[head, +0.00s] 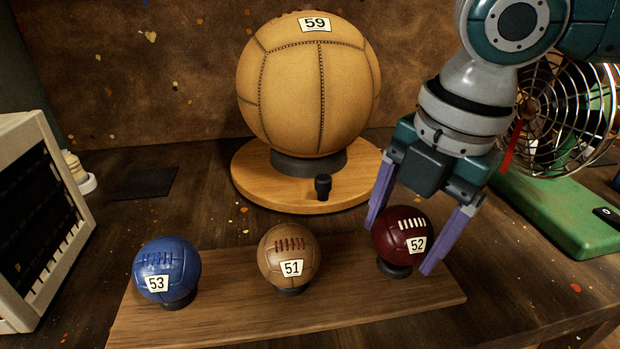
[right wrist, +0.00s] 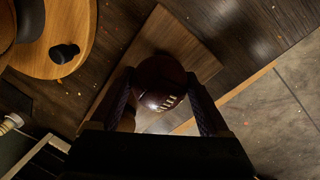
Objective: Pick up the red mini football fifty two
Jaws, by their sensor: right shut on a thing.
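The dark red mini football (head: 393,232) with label 52 is at the right end of a wooden board (head: 235,321). It sits at or just over its small black stand (head: 393,268); I cannot tell whether it touches the stand. My right gripper (head: 403,243) comes down from above with one purple finger on each side of the ball, shut on it. The right wrist view also shows the ball (right wrist: 160,78) between the two fingers (right wrist: 163,98). My left gripper is in neither view.
A brown ball 51 (head: 288,256) and a blue ball 53 (head: 166,266) stand on the same board. Behind, a large tan ball 59 (head: 300,90) stands on a round wooden base (head: 262,190). A fan (head: 562,120) with a green base (head: 565,215) is at right, a beige unit (head: 62,215) at left.

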